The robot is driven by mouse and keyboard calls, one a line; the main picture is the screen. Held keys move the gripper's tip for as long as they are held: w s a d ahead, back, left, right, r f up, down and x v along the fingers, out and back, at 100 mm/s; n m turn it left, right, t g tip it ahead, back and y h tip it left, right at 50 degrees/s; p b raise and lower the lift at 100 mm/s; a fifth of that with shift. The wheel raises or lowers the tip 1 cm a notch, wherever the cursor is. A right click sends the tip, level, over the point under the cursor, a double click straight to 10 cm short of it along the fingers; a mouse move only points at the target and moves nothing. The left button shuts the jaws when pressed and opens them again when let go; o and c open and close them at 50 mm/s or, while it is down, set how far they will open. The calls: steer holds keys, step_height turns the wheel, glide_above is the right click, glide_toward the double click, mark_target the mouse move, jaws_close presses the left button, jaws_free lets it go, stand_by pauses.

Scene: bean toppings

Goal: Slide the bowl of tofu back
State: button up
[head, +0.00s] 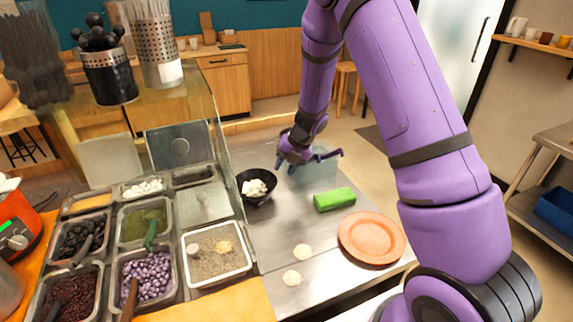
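A black bowl (262,199) holding white tofu cubes (254,187) stands on the steel counter, just right of the glass guard. My gripper (309,163) is above the counter, behind and to the right of the bowl. Its fingers look spread apart, with nothing visible held between them. The gripper appears apart from the bowl.
A green block (334,200), an orange plate (371,238) and two pale round pieces (292,278) lie on the counter (283,232) nearer to me. Left of the glass guard (221,122) are several topping trays (247,268). Utensil holders (108,82) stand at the upper left.

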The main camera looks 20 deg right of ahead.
mark_target(256, 189)
steer(key=x, duration=1)
jaws_close()
